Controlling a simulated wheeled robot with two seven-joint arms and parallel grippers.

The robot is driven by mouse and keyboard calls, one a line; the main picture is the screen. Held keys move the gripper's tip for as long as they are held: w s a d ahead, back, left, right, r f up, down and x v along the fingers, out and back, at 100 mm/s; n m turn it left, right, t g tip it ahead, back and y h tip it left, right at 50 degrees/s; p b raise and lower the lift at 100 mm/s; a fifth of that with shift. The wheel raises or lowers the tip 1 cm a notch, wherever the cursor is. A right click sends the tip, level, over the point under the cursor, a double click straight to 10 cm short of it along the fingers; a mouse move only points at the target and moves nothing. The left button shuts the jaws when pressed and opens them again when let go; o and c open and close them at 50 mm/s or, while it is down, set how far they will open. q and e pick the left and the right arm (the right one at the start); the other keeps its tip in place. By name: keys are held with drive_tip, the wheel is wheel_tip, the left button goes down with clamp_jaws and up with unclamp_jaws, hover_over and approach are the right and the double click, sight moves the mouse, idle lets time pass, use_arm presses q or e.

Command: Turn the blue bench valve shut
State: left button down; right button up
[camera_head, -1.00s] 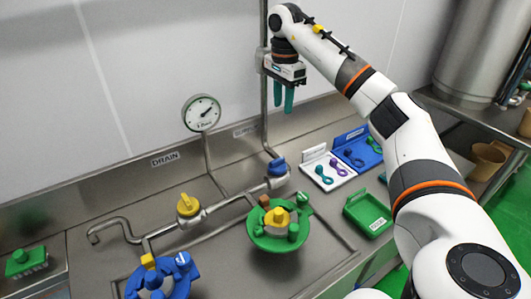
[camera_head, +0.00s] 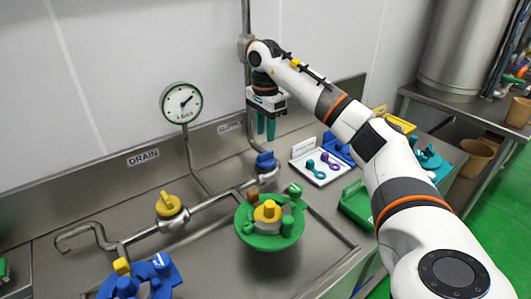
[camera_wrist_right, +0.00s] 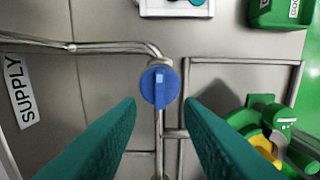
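The blue bench valve (camera_head: 265,161) sits on the steel pipe at the back of the sink bench, below the right gripper in the head view. In the right wrist view the blue valve (camera_wrist_right: 160,87) is centred between the fingertips and beyond them, its ridged handle in line with the vertical pipe. My right gripper (camera_head: 265,128) points down with green fingers, above the valve and apart from it. In the wrist view its fingers (camera_wrist_right: 160,110) are spread with nothing between them. My left gripper is not in view.
A yellow valve (camera_head: 170,206) is on the same pipe, left. A gauge (camera_head: 181,102) stands behind. A green round fixture (camera_head: 270,232) is in front of the blue valve. A white tray (camera_head: 312,176) and green bin (camera_head: 357,207) lie right. A blue fixture (camera_head: 147,280) is front left.

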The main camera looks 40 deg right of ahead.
sight(266, 152)
wheel_tip(266, 152, down, 7)
drive_tip(key=shift+f+p, duration=0.1)
drive_tip(key=shift+p, duration=0.2)
clamp_jaws()
